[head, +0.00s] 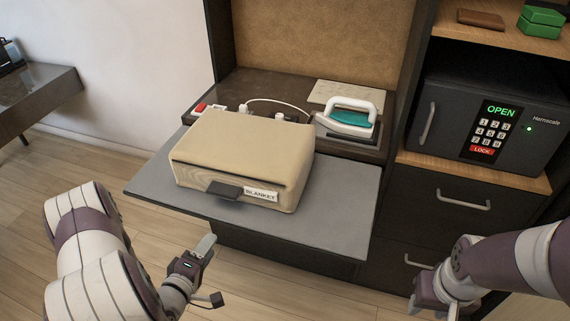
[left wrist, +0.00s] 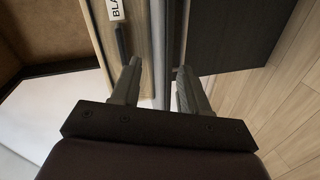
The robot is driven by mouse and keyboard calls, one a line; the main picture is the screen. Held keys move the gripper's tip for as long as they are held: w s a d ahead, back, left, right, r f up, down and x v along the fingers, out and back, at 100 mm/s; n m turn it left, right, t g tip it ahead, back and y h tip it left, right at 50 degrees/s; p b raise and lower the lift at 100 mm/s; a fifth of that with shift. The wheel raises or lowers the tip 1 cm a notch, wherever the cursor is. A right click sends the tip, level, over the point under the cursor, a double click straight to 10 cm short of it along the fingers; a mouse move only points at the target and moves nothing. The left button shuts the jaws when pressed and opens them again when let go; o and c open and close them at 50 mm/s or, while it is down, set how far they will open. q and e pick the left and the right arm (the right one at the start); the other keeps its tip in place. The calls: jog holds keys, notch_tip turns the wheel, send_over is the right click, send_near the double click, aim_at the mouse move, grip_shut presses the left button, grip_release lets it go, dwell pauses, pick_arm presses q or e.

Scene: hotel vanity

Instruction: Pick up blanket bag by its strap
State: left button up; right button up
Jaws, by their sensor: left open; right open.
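The blanket bag (head: 243,152) is a beige, box-shaped bag with a white "BLANKET" label and a dark strap (head: 225,191) on its front face. It lies flat on a grey pull-out shelf (head: 335,205). In the left wrist view the strap (left wrist: 123,41) shows beside the label at the top. My left gripper (head: 207,250) is open and empty, below and in front of the shelf's front edge, apart from the bag. Its two fingers (left wrist: 157,88) show spread in the left wrist view. My right gripper (head: 436,306) is at the lower right, far from the bag; its fingers are partly cut off.
Behind the bag, an iron (head: 350,118) with a teal part stands on a dark surface, with a white cord and a red-ended item (head: 201,108). A black safe (head: 491,117) reading "OPEN" stands right, above handled drawers (head: 462,199). The floor left is clear.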

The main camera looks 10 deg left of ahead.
aim_at(226, 198)
pick_arm(q)
notch_tip(226, 198, up, 5)
jog(key=w+n+t, duration=0.1)
jog(key=n+t, duration=0.1)
jog(key=t, duration=0.1)
jog(key=w, duration=0.4)
jog(key=w+p, duration=0.1)
jog(key=w, duration=0.3)
jog(key=w+f, duration=0.1)
jog(key=w, duration=0.4)
jog(key=shift+d, duration=0.25)
jog(key=shift+s, duration=0.1)
grip_shut()
jog(key=shift+r, duration=0.15)
